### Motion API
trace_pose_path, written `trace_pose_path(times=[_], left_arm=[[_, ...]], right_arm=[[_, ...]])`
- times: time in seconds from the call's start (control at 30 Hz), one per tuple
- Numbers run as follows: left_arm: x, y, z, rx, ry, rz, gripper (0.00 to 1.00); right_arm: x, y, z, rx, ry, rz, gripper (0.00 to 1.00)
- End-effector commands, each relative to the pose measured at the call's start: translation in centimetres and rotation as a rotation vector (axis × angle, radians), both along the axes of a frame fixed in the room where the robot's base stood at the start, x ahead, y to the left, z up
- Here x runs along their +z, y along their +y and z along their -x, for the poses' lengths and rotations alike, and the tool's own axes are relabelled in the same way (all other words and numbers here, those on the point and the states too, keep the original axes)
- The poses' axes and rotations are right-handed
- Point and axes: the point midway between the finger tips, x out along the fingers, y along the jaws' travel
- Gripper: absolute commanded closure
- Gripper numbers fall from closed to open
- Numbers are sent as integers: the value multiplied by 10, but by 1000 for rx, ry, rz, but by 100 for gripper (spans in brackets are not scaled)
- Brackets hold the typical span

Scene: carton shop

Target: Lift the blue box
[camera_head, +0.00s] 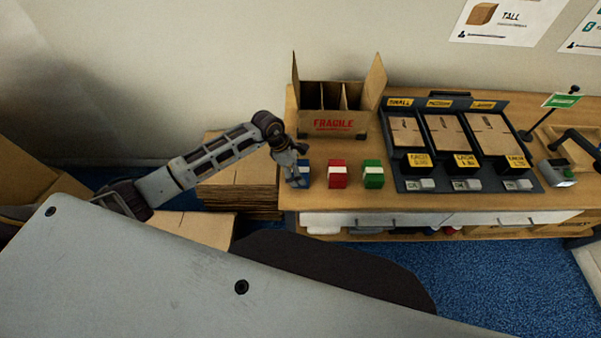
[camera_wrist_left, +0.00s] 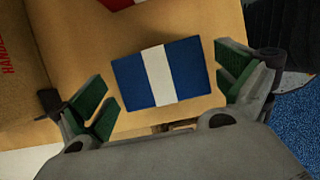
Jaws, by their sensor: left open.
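The blue box (camera_wrist_left: 160,77) with a white band across its middle lies on the wooden bench in the left wrist view. In the head view the blue box (camera_head: 305,174) shows only in part, as my left gripper (camera_head: 297,177) covers some of it. In the left wrist view my left gripper (camera_wrist_left: 170,95) is open, with one green-padded finger to each side of the box. A gap shows between each finger and the box. My right gripper is not in view.
A red box (camera_head: 337,174) and a green box (camera_head: 373,174) stand in a row to the right on the bench (camera_head: 400,198). A divided FRAGILE carton (camera_head: 333,123) stands behind them. A dark rack of flat cartons (camera_head: 460,143) is farther right.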

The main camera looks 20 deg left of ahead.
Motion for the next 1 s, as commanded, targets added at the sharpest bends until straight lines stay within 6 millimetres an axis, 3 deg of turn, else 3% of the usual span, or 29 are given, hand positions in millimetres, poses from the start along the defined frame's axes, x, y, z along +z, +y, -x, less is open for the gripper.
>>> trace_pose_path(times=[0.2, 0.7, 1.0], left_arm=[[-13, -6, -1, -1, 1, 0, 0], [-14, -6, -1, -1, 0, 0, 0], [-14, -6, -1, -1, 0, 0, 39]], right_arm=[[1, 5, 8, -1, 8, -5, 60], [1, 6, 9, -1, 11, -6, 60], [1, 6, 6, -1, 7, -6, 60]])
